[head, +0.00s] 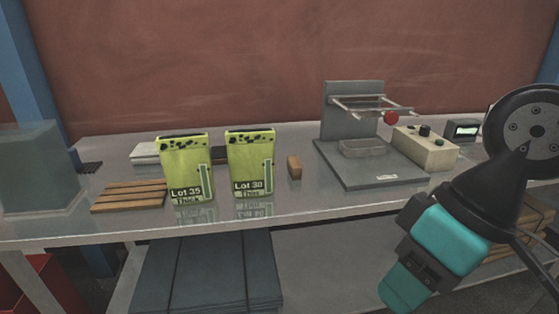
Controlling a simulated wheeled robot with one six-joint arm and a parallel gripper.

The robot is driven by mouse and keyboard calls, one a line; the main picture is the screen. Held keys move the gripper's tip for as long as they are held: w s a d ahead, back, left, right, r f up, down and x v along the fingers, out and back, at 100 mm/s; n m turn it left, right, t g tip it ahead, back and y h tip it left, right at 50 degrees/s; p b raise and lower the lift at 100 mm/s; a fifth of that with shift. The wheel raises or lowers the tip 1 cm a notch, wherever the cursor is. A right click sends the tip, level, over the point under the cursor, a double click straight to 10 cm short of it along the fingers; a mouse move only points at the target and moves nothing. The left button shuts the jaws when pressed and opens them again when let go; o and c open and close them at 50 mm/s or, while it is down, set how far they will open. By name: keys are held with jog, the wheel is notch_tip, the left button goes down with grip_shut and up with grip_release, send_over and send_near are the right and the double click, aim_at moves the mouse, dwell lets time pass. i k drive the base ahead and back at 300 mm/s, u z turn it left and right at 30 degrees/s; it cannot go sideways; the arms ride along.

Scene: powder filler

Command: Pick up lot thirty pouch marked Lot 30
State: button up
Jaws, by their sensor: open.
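The pouch marked Lot 30 (251,163) stands upright on the grey table (286,203), left of the middle of the head view. It is yellow-green with dark spots along its top and a dark label near its base. A similar pouch marked Lot 35 (187,167) stands just left of it, with a small gap between them. My arm shows at the lower right, in front of the table and well to the right of both pouches. My gripper's fingertips cannot be made out in this view.
A small brown block (294,167) stands right of the Lot 30 pouch. Further right is a grey filler stand (352,113) with a red knob, beside a beige control box (426,149). A wooden slatted rack (128,197) lies left. The table in front of the pouches is clear.

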aim_at(250, 152)
jog(key=z, duration=0.05)
jog(key=i, duration=1.15)
jog(key=u, duration=0.9)
